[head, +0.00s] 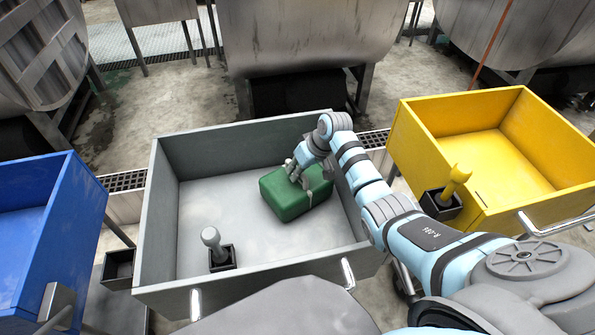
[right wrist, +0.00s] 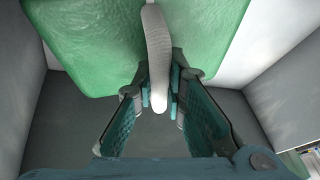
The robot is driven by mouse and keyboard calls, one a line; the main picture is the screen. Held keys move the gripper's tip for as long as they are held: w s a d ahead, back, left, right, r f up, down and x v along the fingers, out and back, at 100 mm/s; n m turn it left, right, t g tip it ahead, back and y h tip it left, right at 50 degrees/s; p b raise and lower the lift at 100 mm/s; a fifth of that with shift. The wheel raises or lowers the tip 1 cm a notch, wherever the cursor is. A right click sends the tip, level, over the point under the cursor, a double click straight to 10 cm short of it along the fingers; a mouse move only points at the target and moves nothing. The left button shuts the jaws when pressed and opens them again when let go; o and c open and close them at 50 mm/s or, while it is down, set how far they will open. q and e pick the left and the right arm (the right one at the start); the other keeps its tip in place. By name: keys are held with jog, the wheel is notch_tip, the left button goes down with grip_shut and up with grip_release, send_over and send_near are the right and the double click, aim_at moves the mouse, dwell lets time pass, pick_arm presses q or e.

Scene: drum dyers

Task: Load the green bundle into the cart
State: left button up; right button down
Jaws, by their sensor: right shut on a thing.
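The green bundle (head: 287,203) is a block with rounded edges and a pale strap. It is inside the walls of the grey cart (head: 160,225), right of the middle; I cannot tell whether it touches the cart floor. My right gripper (head: 296,174) is over its top and shut on its strap. In the right wrist view, the fingers (right wrist: 160,92) close on both sides of the pale strap (right wrist: 157,50), with the green bundle (right wrist: 95,50) behind it. My left gripper is not in view.
A blue cart (head: 75,225) stands at the left and a yellow cart (head: 420,145) at the right. A grey knob (head: 212,240) in a dark holder stands at the grey cart's near side. Large metal drums (head: 310,35) line the back. The grey cart's left floor is clear.

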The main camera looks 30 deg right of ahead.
jog(key=c, duration=1.6)
grip_release()
jog(key=shift+c, duration=0.2)
jog(key=shift+r, duration=0.1)
jog(key=p+v, duration=0.4)
jog(key=v, duration=0.8)
